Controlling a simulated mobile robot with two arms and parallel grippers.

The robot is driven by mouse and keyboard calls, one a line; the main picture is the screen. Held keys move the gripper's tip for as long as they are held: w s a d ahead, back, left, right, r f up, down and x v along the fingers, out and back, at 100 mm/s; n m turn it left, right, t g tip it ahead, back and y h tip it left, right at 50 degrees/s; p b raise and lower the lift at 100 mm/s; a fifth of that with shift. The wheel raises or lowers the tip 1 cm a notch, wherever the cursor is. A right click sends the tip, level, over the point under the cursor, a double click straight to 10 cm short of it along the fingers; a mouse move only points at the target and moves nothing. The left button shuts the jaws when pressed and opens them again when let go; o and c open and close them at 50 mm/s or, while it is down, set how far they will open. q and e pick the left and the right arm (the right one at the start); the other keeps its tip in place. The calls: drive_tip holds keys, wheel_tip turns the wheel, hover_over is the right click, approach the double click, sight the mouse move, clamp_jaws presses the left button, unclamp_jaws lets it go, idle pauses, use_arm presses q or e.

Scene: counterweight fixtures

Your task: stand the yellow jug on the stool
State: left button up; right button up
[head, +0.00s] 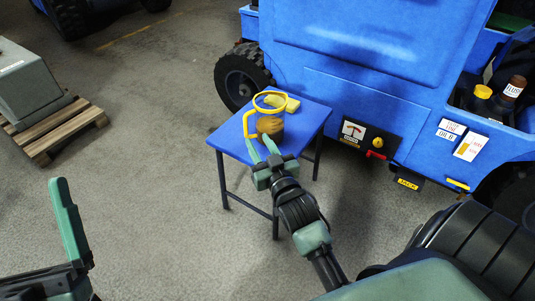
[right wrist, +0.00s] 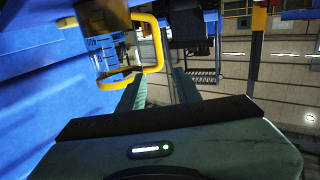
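The yellow jug has a clear body (head: 271,127) with a yellow rim and yellow handle (head: 247,124). It stands upright on the blue stool (head: 228,143), near the middle of the seat. My right gripper (head: 262,143) is at the jug's near side, by the handle. In the right wrist view its two fingers (right wrist: 160,85) are apart, and the handle (right wrist: 158,45) shows just beyond the fingertips, not clamped. My left gripper (head: 68,220) is at the lower left, far from the stool; one finger shows at the end of its bar, the other is out of frame.
A blue vehicle (head: 370,75) with a black wheel (head: 238,82) stands close behind and right of the stool. A grey block on a wooden pallet (head: 55,128) is at left. The floor between is clear.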

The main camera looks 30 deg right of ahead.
drive_tip(key=s+a+r+n+t+y, duration=0.1)
drive_tip(key=s+a+r+t+y, duration=0.1)
drive_tip(key=s+a+r, duration=0.3)
drive_tip(key=s+a+r+n+t+y, duration=0.2)
drive_tip(key=s+a+r+t+y, duration=0.1)
drive_tip(key=r, duration=0.8)
drive_tip(key=s+a+r+n+t+y, duration=0.2)
drive_tip(key=s+a+r+y, duration=0.3)
drive_tip(key=s+a+r, duration=0.2)
drive_tip(key=shift+a+r+t, duration=0.4)
drive_tip(key=shift+a+r, duration=0.3)
drive_tip(key=shift+a, duration=0.15)
